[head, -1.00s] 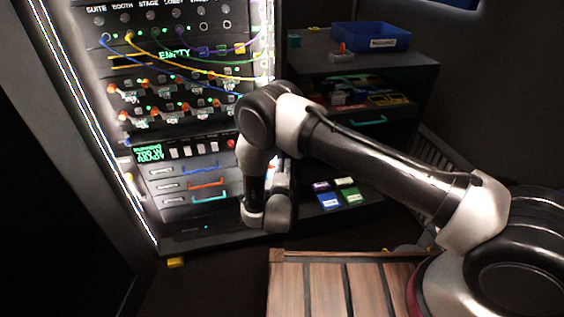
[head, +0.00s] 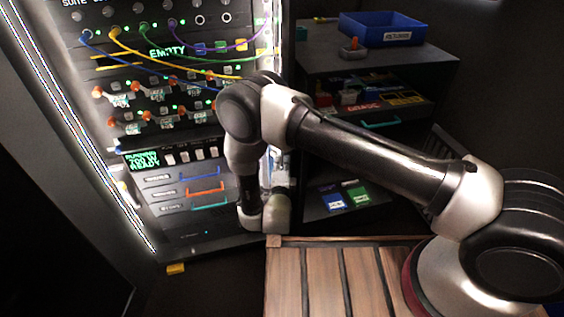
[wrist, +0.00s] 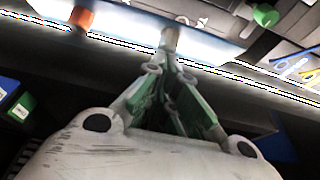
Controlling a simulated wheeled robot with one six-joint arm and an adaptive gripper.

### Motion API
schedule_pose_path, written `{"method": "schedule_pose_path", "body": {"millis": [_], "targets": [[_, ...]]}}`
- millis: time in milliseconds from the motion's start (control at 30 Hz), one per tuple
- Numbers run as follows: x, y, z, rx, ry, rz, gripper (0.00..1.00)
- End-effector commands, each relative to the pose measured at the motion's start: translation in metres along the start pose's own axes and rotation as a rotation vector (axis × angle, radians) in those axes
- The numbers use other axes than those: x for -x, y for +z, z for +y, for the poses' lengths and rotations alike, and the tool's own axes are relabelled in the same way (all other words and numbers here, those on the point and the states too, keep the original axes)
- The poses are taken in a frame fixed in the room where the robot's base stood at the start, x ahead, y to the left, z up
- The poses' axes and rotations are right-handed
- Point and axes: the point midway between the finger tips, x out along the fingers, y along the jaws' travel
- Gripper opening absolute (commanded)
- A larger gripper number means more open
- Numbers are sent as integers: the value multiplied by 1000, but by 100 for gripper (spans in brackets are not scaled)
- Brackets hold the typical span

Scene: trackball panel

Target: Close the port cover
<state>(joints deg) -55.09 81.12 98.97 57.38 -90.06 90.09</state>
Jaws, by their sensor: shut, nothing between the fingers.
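My gripper (wrist: 169,45) shows in the wrist view with its green-lined fingers drawn together, shut and empty. Its tips are close to, or against, a bright pale strip of the rack; I cannot tell if they touch. An orange part (wrist: 82,17) sits to the left of the tips and a green part (wrist: 265,14) to the right. In the head view my forearm and wrist hang in front of the rack's right edge and hide the gripper. I cannot pick out the port cover with certainty in either view.
The lit rack (head: 205,232) carries patch cables, orange-tipped levers and drawers with coloured handles. To its right is a dark shelf unit (head: 430,62) with a blue bin (head: 382,30) on top. A wooden slatted surface (head: 318,285) lies in front. Dark floor is open at lower left.

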Motion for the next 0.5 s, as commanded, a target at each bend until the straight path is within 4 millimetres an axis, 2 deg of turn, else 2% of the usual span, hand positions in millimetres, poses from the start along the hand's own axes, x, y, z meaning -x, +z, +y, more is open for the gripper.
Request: {"method": "schedule_pose_path", "body": {"millis": [167,367,500], "targets": [[-1,6,-1,-2,-5,56,0],[-4,25,0,-6,-3,237,0],[-10,41,0,-3,1,251,0]]}}
